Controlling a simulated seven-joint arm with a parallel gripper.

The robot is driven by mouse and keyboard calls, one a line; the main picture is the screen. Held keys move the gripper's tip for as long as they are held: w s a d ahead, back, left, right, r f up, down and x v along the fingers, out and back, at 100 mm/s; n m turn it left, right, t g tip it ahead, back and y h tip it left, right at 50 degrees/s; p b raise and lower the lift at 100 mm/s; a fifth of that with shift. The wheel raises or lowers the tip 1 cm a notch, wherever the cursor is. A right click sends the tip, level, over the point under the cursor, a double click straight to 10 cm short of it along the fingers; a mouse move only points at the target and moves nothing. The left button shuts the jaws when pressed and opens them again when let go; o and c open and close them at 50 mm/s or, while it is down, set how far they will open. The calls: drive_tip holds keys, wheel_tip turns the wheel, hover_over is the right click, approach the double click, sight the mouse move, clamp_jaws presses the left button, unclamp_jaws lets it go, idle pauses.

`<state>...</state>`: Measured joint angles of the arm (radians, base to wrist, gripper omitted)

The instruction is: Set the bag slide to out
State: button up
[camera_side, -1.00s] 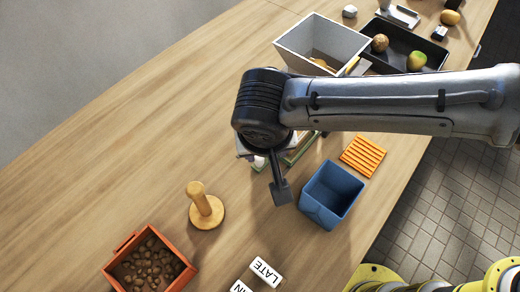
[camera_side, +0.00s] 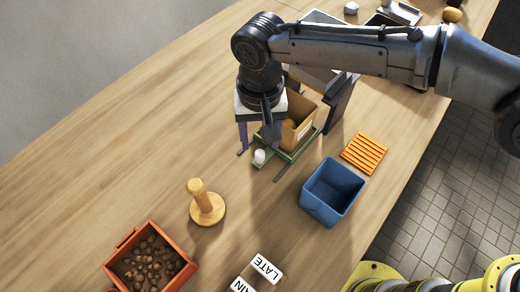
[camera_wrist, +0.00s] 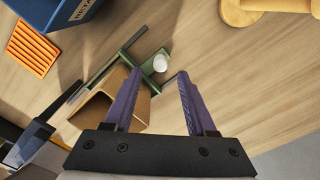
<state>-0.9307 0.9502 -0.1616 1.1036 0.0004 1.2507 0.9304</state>
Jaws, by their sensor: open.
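The bag slide is a green frame (camera_side: 289,155) with a white knob (camera_side: 259,157) at its near left end. Dark rails lie beside it, and a brown open-topped bag (camera_side: 299,128) stands on it. In the wrist view the green slide (camera_wrist: 133,45), white knob (camera_wrist: 160,63) and bag (camera_wrist: 137,107) show ahead of my gripper. My gripper (camera_side: 257,145) points down just behind the knob in the side view. Its purple fingers (camera_wrist: 156,75) are apart, with the knob seen between and just beyond their tips. I cannot tell whether they touch anything.
A blue bin (camera_side: 333,190) and a ribbed orange mat (camera_side: 364,153) stand right of the slide. A wooden masher-like peg (camera_side: 206,204) stands in front left. A red crate of potatoes (camera_side: 150,265) and a LATE tile (camera_side: 266,269) are nearer. The left tabletop is clear.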

sight(260, 153)
wheel_tip(260, 153, down, 6)
drive_tip(key=shift+r, duration=0.15)
drive_tip(key=shift+c, duration=0.2)
clamp_jaws()
idle(1.4)
